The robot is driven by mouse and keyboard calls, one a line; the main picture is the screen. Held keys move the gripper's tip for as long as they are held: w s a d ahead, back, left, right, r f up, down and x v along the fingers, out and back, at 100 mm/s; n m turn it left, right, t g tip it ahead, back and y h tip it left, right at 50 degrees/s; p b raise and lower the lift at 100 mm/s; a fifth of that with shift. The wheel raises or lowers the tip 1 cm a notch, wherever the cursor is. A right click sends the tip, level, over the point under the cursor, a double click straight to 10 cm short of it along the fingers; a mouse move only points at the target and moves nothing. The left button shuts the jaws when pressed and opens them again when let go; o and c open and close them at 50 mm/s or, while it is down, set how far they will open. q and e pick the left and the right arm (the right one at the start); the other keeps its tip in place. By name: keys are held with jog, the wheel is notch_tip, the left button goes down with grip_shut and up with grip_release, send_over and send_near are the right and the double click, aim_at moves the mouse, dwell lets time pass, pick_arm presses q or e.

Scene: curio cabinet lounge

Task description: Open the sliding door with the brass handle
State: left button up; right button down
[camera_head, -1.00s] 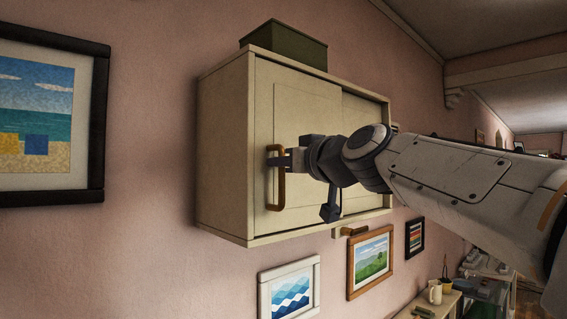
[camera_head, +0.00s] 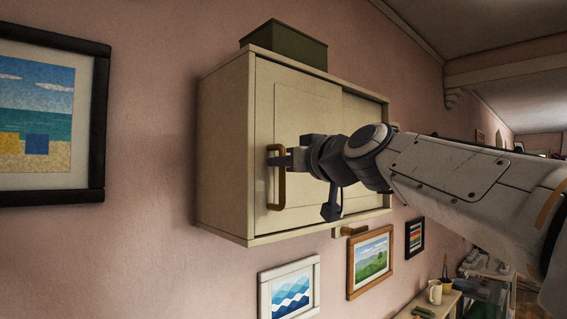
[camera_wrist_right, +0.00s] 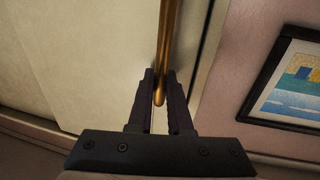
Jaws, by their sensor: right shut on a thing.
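A cream wall cabinet (camera_head: 224,160) hangs on the pink wall in the head view. Its front left sliding door (camera_head: 305,110) carries an upright brass handle (camera_head: 281,190). My right gripper (camera_head: 277,160) is shut on the handle, at its upper half. In the right wrist view the brass handle (camera_wrist_right: 168,50) runs between the two fingers of the right gripper (camera_wrist_right: 161,85), beside the cream door panel (camera_wrist_right: 80,60). The door stands at the left end of the cabinet, and I see no opening there. The left gripper is not in view.
A dark green box (camera_head: 284,44) sits on top of the cabinet. Framed pictures (camera_head: 289,290) hang below it, and a large black-framed picture (camera_head: 50,115) hangs at the left. A low shelf with a mug (camera_head: 435,292) stands at the lower right.

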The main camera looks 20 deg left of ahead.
jog(key=w+d+p, duration=0.1)
jog(key=w+d, duration=0.5)
jog(key=w, duration=0.2)
jog(key=w+d+p, duration=0.2)
jog(key=w+d, duration=0.3)
jog(key=w, duration=0.4)
jog(key=shift+w+d+p, duration=0.25)
jog(key=shift+d+p, duration=0.05)
jog(key=shift+d, duration=0.05)
jog(key=c, duration=0.8)
grip_release()
jog(key=shift+c, duration=0.2)
jog(key=b+v, duration=0.7)
jog(key=v, duration=0.3)
jog(key=shift+s+d, duration=0.15)
jog(key=shift+s, duration=0.05)
